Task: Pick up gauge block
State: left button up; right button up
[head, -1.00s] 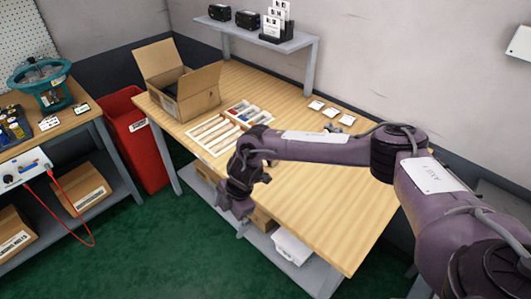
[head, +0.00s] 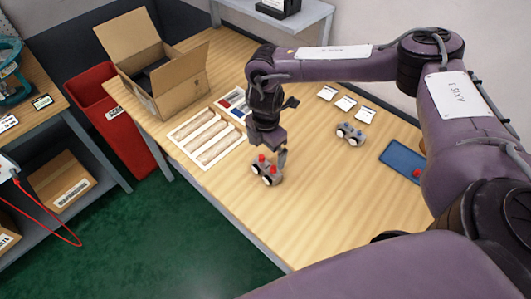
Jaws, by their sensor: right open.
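A small grey gauge block (head: 266,172) with two white round gauges and red parts on top sits on the wooden table near its front edge. My right gripper (head: 272,151) points down directly above it, with one finger showing beside its right end. The gripper is open; I cannot tell whether it touches the block, and its other finger is hard to make out. A second, similar grey block (head: 350,133) with pale round faces sits farther back and to the right. My left gripper is not in view.
A pale tray with long slots (head: 206,137) and an open cardboard box (head: 160,85) stand on the left of the table. White cards (head: 345,103) lie at the back. The table's front middle is clear.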

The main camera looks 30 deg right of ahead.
aim_at(267, 167)
jog(key=shift+s+a+f, duration=0.1)
jog(key=shift+s+f, duration=0.1)
jog(key=shift+f, duration=0.15)
jog(key=shift+s+a+f+p, duration=0.1)
jog(key=shift+s+f+p, duration=0.25)
jog(key=shift+f+p, duration=0.15)
jog(key=shift+s+a+f+p, duration=0.1)
jog(key=shift+s+f+p, duration=0.25)
jog(key=shift+f, duration=0.2)
jog(key=f, duration=0.3)
jog(key=shift+w+d+p, duration=0.15)
jog(key=shift+w+p, duration=0.15)
jog(key=shift+w, duration=0.05)
jog(key=shift+f, duration=0.5)
jog(key=shift+c, duration=1.1)
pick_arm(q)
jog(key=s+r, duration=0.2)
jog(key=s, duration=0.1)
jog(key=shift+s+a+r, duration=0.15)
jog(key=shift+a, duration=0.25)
pick_arm(e)
jog(key=c, duration=0.7)
jog(key=shift+r, duration=0.1)
